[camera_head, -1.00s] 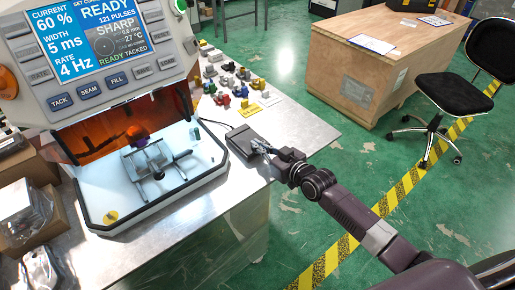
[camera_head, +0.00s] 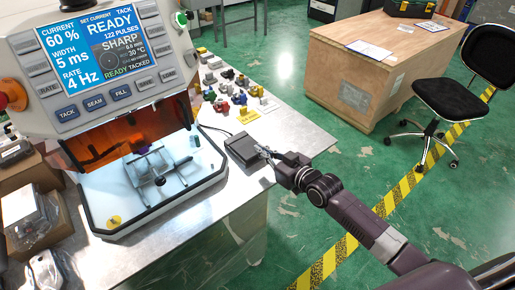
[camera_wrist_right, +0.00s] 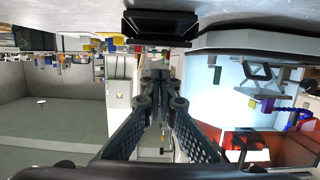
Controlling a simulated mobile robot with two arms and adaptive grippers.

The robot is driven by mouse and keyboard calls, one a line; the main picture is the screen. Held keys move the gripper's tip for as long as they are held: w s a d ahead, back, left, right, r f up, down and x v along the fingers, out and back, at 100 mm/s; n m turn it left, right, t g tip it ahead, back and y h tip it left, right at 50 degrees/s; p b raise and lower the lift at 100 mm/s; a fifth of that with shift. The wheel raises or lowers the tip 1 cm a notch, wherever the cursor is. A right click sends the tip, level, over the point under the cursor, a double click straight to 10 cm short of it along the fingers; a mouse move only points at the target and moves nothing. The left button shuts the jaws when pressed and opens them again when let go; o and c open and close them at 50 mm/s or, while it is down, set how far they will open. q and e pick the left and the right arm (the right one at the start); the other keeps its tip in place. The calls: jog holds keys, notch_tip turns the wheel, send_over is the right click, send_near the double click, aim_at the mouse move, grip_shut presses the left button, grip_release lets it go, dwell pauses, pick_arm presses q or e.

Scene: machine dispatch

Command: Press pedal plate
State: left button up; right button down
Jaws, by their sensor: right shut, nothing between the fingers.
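The pedal plate (camera_head: 241,147) is a dark block on the metal bench, right of the welding machine and near the bench's right edge. It also shows in the wrist view as a dark box (camera_wrist_right: 174,22) at the top of an upside-down picture. My right gripper (camera_head: 266,152) is shut and empty at the pedal's right side, close to its edge. In the wrist view its fingers (camera_wrist_right: 161,78) point toward the pedal; I cannot tell whether they touch it. My left gripper is not in view.
The welding machine (camera_head: 115,95) stands on the bench (camera_head: 285,130); its screen reads READY, 122 pulses. Several small coloured parts and a yellow tag lie behind the pedal. A wooden crate (camera_head: 353,98) and black chair (camera_head: 450,100) stand on the green floor.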

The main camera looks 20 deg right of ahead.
jog(key=v, duration=0.7)
jog(key=shift+b, duration=0.3)
jog(key=shift+s, duration=0.1)
